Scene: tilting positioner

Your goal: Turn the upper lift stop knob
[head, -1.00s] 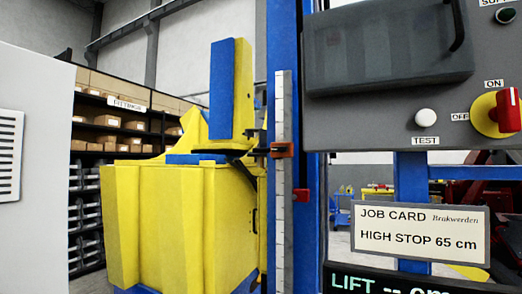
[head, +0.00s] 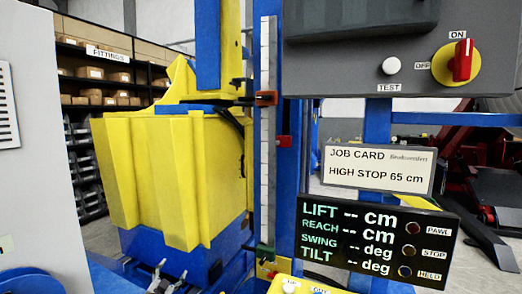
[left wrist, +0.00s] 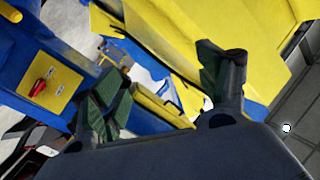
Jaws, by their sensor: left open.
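A white graduated scale (head: 265,180) runs up a blue post. An orange-red clamp piece (head: 266,98) sits across its upper part, and a small red knob (head: 284,141) shows lower on the right. I cannot tell which is the upper lift stop knob. My left gripper (head: 167,277) shows small at the bottom of the head view, in front of the blue base, below and left of both. In the left wrist view my left gripper (left wrist: 168,88) has its green-padded fingers wide apart with nothing between them. My right gripper is not in view.
The job card (head: 378,170) reads HIGH STOP 65 cm. The display (head: 375,240) shows dashes for all values. A grey control box (head: 400,60) with a red switch (head: 462,60) overhangs at right. The yellow tub (head: 170,170) stands left of the post; shelves stand behind.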

